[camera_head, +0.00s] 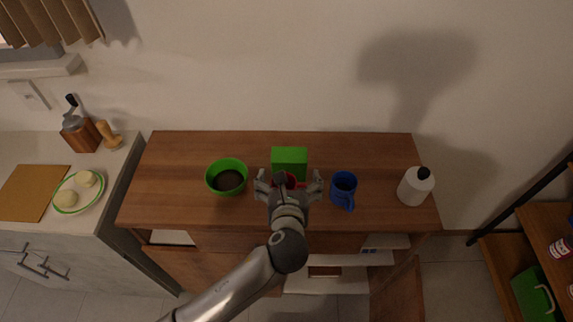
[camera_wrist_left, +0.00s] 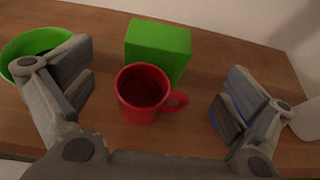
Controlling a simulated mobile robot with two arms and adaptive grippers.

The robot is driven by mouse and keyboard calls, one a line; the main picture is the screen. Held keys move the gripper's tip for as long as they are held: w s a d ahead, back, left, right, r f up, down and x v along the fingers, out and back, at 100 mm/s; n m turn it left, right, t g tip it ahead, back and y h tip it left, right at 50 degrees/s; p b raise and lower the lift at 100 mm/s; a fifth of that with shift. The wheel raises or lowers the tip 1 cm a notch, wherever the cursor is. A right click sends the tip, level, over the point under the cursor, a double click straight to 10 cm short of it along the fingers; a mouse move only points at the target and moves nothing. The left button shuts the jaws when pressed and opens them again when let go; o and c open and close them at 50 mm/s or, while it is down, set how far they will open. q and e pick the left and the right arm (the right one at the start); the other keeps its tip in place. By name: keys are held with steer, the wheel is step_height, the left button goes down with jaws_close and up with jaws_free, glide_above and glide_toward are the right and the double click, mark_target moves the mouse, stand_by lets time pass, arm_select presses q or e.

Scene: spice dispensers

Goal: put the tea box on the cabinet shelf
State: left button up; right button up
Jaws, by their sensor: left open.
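A green box (camera_head: 290,160), which I take for the tea box, stands on the wooden cabinet top (camera_head: 186,150). It also shows in the left wrist view (camera_wrist_left: 158,42), right behind a red mug (camera_wrist_left: 141,92). My left gripper (camera_head: 290,182) is open above the cabinet top, with its fingers (camera_wrist_left: 150,98) spread on either side of the red mug and nothing between them held. I cannot tell whether the mug touches the box. The cabinet shelf (camera_head: 325,271) shows below the top, partly hidden by my left arm. My right gripper is not in view.
A green bowl (camera_head: 227,177) with dark contents stands left of my gripper, and a blue mug (camera_head: 343,187) stands right. A white bottle (camera_head: 415,186) is at the cabinet's right end. An open cabinet door (camera_head: 398,295) sticks out at lower right.

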mark_target(289, 156)
arm_select(q)
steer(key=p+x, duration=0.1)
steer(key=x, duration=0.5)
steer(key=shift+w+f, duration=0.1)
steer(key=shift+w, duration=0.2)
steer(key=shift+x, duration=2)
steer(key=shift+s+f, duration=0.1)
steer(key=shift+c, duration=0.3)
steer(key=c, duration=1.4)
step_height(289, 156, up, 10)
steer(key=s+a+n+y+b, duration=0.1)
steer(key=s+a+n+y, duration=0.1)
steer(key=s+a, duration=0.4)
steer(key=s+a+r+n+g+y+b, duration=0.1)
steer(key=s+a+n+y+b, duration=0.1)
steer(key=s+a, duration=0.4)
steer(key=s+a+r+n+y+b, duration=0.1)
steer(key=s+a+y+b, duration=0.1)
steer(key=s+a, duration=0.4)
steer(key=shift+s+a+r+n+g+y, duration=0.15)
steer(key=shift+a+r+n+g+y, duration=0.15)
steer(key=shift+a+n+g, duration=0.15)
steer(key=shift+f, duration=0.1)
